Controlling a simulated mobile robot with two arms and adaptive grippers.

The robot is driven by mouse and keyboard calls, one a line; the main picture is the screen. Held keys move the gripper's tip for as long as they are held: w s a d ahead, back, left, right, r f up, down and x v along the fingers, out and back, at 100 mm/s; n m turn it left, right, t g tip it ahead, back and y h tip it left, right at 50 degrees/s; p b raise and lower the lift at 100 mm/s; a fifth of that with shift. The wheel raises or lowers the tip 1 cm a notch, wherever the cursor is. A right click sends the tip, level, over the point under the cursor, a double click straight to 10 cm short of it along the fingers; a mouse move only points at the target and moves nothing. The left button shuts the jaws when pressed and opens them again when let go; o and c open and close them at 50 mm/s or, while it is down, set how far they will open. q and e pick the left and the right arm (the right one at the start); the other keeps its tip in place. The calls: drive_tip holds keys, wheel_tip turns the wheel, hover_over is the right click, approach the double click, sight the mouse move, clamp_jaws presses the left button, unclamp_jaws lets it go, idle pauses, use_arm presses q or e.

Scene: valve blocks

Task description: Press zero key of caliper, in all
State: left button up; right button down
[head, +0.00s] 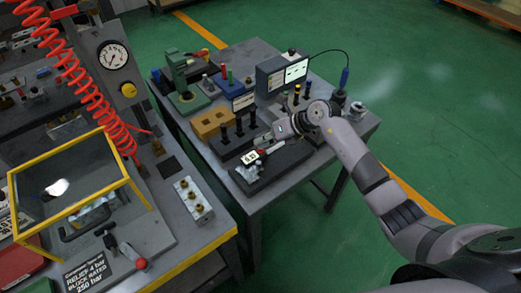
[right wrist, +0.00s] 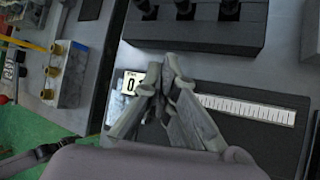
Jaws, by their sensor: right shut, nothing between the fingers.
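The caliper (head: 250,158) lies in a dark tray (head: 288,163) near the front of the grey table. Its white display also shows in the right wrist view (right wrist: 133,84), with a 0 readable at its left; the rest is partly covered by my fingers. The caliper's white scale (right wrist: 245,108) runs to the right there. My right gripper (head: 268,143) is shut and empty, with its fingertips close over the caliper beside the display. It also shows in the right wrist view (right wrist: 168,72). I cannot tell whether the tips touch the caliper. The zero key is not distinguishable. My left gripper is not in view.
A holder with black plug gauges (head: 238,130) stands just behind the tray. A yellow-brown block (head: 212,122), a green stand (head: 188,95) and a box with a lit screen (head: 283,73) stand farther back. A second bench with a yellow-framed guard (head: 115,185) is at left.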

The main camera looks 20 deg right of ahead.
drive_tip(key=shift+f+b, duration=0.3)
drive_tip(key=shift+f, duration=0.1)
idle(0.8)
drive_tip(key=shift+r, duration=0.15)
drive_tip(key=shift+r+p, duration=0.65)
drive_tip(key=shift+r, duration=0.05)
drive_tip(key=shift+r, duration=0.1)
wheel_tip(320, 180, up, 5)
drive_tip(key=p, duration=0.4)
idle(0.5)
